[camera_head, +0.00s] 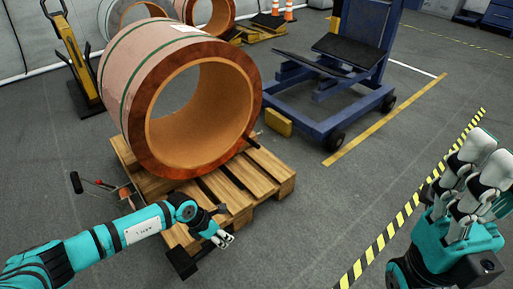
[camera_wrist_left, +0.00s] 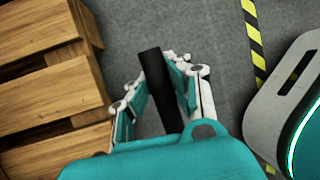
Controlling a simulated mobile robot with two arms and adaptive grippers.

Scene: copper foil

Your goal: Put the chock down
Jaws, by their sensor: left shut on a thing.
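My left gripper (camera_head: 226,240) is just off the near right corner of the wooden pallet (camera_head: 268,160). It is shut on a dark bar, which I take to be the chock (camera_wrist_left: 158,85); the bar shows between the two fingers in the left wrist view (camera_wrist_left: 160,88). The chock's full shape is hidden, and I cannot tell whether it touches the floor. My right gripper (camera_head: 478,165) is raised at the right edge, over the floor; I cannot tell whether it is open or shut.
A large copper coil (camera_head: 150,85) lies on the pallet. A blue wheeled stand (camera_head: 330,85) with a yellow block (camera_head: 278,122) is behind to the right. A red tool with a black handle (camera_head: 100,184) is left of the pallet. Floor right of the pallet is clear up to the striped line (camera_head: 407,210).

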